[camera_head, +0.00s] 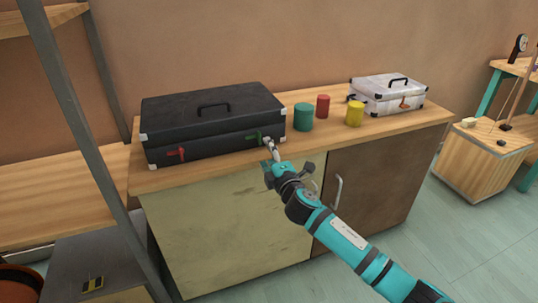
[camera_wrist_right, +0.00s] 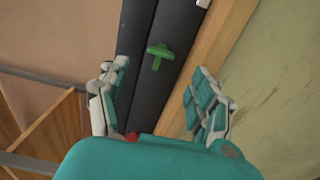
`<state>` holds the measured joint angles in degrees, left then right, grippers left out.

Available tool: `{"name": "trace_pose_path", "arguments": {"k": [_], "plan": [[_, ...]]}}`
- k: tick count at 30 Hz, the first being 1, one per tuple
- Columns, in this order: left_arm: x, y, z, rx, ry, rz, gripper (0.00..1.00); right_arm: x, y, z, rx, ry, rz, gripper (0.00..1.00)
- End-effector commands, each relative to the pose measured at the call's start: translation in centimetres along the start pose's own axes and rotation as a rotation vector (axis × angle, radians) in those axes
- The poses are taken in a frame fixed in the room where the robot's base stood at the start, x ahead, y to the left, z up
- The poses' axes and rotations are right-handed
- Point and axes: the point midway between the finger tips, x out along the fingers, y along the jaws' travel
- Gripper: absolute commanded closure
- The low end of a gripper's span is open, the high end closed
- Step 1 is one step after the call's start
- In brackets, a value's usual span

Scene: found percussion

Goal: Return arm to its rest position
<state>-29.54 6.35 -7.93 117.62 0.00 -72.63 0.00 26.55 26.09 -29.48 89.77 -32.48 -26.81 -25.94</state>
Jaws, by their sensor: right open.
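My right arm (camera_head: 348,238) reaches in from the lower right in the head view. Its right gripper (camera_head: 268,150) is at the front of the black case (camera_head: 215,108), close to the green latch (camera_head: 253,136). In the wrist view the right gripper (camera_wrist_right: 160,100) is open and empty, its two fingers spread apart. The green latch also shows there (camera_wrist_right: 159,56), beyond the fingertips and between them. A red latch (camera_head: 176,153) is on the left of the case's front. The case lid looks shut. My left gripper does not show.
The case stands on a wooden counter (camera_head: 330,137) over a cabinet. A green can (camera_head: 303,117), a red can (camera_head: 323,106) and a yellow can (camera_head: 354,113) stand to its right, with a white case (camera_head: 388,94) beyond. A metal post (camera_head: 85,140) stands at left.

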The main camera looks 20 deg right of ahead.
Motion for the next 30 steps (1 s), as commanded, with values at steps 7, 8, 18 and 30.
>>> {"name": "trace_pose_path", "arguments": {"k": [7,8,18,30], "plan": [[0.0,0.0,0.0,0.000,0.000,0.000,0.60,-0.1,0.0,0.0,0.000,-0.001,0.000,0.35],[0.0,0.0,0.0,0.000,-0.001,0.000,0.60,-0.1,0.0,0.0,0.000,-0.001,0.000,0.35],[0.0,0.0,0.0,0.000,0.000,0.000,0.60,-2.4,-4.3,-0.3,0.136,-0.042,-0.095,0.35],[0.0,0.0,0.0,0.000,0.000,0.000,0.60,-22.5,-24.4,-1.8,0.848,-0.462,-0.672,0.35]]}}
